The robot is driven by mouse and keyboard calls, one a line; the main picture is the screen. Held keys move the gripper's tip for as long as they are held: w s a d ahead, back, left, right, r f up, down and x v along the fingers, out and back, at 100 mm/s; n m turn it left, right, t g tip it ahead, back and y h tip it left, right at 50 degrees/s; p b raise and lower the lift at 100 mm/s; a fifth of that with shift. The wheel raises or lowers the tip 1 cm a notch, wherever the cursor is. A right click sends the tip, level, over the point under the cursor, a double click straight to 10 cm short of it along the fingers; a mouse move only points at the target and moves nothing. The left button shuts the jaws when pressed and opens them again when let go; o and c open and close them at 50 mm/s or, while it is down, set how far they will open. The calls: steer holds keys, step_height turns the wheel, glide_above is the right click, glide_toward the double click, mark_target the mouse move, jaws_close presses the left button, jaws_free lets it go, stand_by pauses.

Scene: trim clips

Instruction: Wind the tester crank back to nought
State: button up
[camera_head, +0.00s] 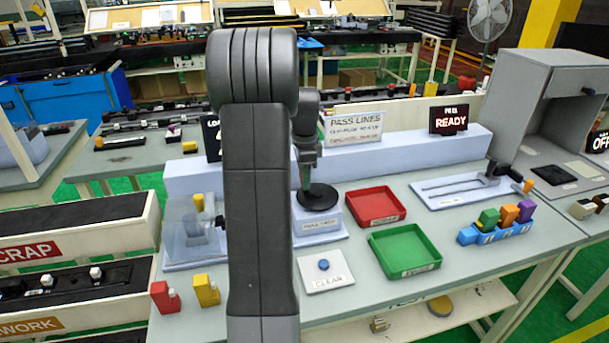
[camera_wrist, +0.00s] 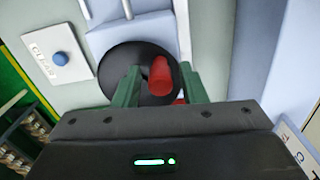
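The tester's black crank disc (camera_head: 317,197) sits on a pale blue labelled block (camera_head: 318,229) in the middle of the bench. In the wrist view the disc (camera_wrist: 115,66) carries a red crank knob (camera_wrist: 159,76). My gripper (camera_wrist: 161,72) has its two green fingers apart, one on each side of the knob, with visible gaps. I cannot tell whether the fingertips are level with the knob or above it. In the head view my gripper (camera_head: 307,178) is over the disc, and the knob is hidden. A display (camera_head: 449,120) reads READY.
A red tray (camera_head: 375,206) and green tray (camera_head: 405,250) lie to the right. A CLEAR button plate (camera_head: 323,271) is in front. A PASS LINES sign (camera_head: 354,128) stands behind. A blue rack (camera_head: 497,233) holds coloured clips. Red (camera_head: 165,297) and yellow (camera_head: 206,290) blocks stand front left.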

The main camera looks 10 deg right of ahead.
jaws_close()
